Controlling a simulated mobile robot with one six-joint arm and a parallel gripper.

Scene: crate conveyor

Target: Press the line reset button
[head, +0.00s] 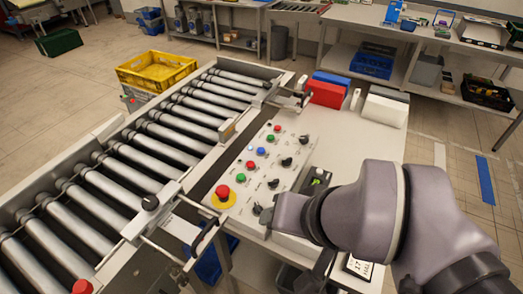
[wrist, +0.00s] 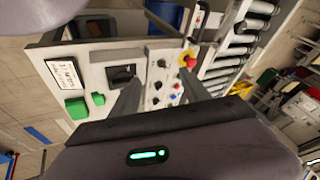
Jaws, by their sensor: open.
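The control panel (head: 262,172) stands beside the roller conveyor in the head view. It carries a blue button (head: 261,151), red and green buttons, black knobs and a red mushroom button (head: 222,192) on a yellow base. The labels are too small to read, so I cannot tell which one is the line reset button. In the wrist view, my gripper (wrist: 160,78) is open and empty, its two dark fingers either side of part of the panel (wrist: 160,90). The blue button shows between them. In the head view, my arm hides the panel's near right corner.
The roller conveyor (head: 150,150) runs along the panel's left side. Red and blue bins (head: 326,92) and a white box (head: 384,108) stand behind the panel. A yellow crate (head: 156,70) is beyond the conveyor. The pale tabletop right of the panel is mostly clear.

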